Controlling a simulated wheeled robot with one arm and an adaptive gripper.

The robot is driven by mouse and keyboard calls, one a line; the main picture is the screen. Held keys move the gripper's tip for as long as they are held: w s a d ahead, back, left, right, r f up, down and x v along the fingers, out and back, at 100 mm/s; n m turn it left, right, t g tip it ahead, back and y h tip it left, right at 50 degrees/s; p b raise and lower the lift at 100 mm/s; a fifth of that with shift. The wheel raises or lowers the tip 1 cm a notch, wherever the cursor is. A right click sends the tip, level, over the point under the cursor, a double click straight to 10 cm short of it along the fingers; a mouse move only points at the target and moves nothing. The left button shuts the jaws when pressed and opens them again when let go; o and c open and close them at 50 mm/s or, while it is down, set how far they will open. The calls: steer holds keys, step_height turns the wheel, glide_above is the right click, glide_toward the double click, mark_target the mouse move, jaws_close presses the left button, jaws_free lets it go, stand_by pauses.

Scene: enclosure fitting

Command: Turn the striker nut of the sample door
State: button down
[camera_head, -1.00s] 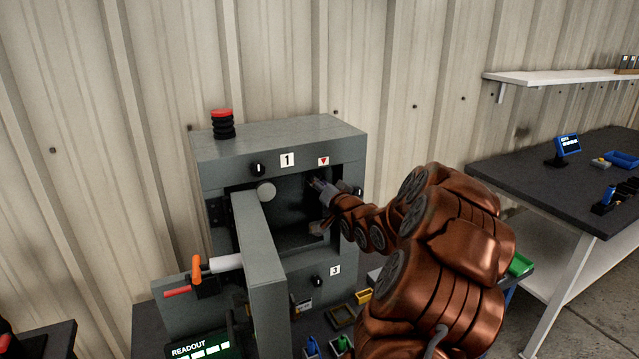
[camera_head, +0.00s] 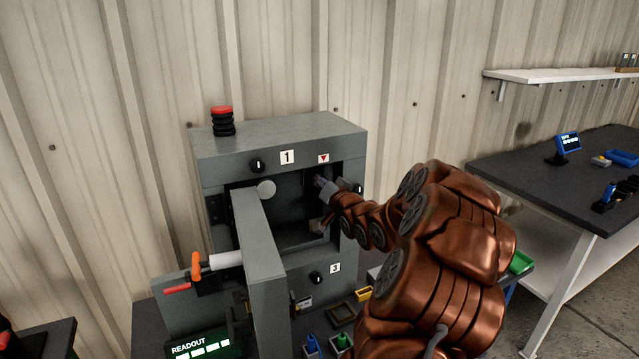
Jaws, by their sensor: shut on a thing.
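The sample door (camera_head: 262,265) of the grey enclosure (camera_head: 222,160) stands open and swings out towards me on the left. An orange-tipped handle (camera_head: 197,264) sticks out from its left side. My gripper (camera_head: 322,184) is at the right edge of the opening, below the red triangle mark (camera_head: 323,158). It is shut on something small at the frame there. The striker nut itself is too small and too hidden by my gripper to make out.
A red-topped stack light (camera_head: 223,121) stands on the enclosure. Black knobs (camera_head: 257,165) sit on its front. Small bins (camera_head: 343,342) and a yellow block (camera_head: 364,293) lie below. A dark bench (camera_head: 560,180) stands at the right. The door's edge stands close left of my arm.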

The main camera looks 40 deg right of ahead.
steer(key=shift+f+n+b, duration=0.1)
steer(key=shift+n+b, duration=0.3)
steer(key=shift+b, duration=0.15)
steer(key=c, duration=1.2)
jaws_free()
steer(key=shift+s, duration=0.1)
steer(key=v, duration=1.1)
steer(key=shift+s+a, duration=0.2)
steer(key=shift+s, duration=0.15)
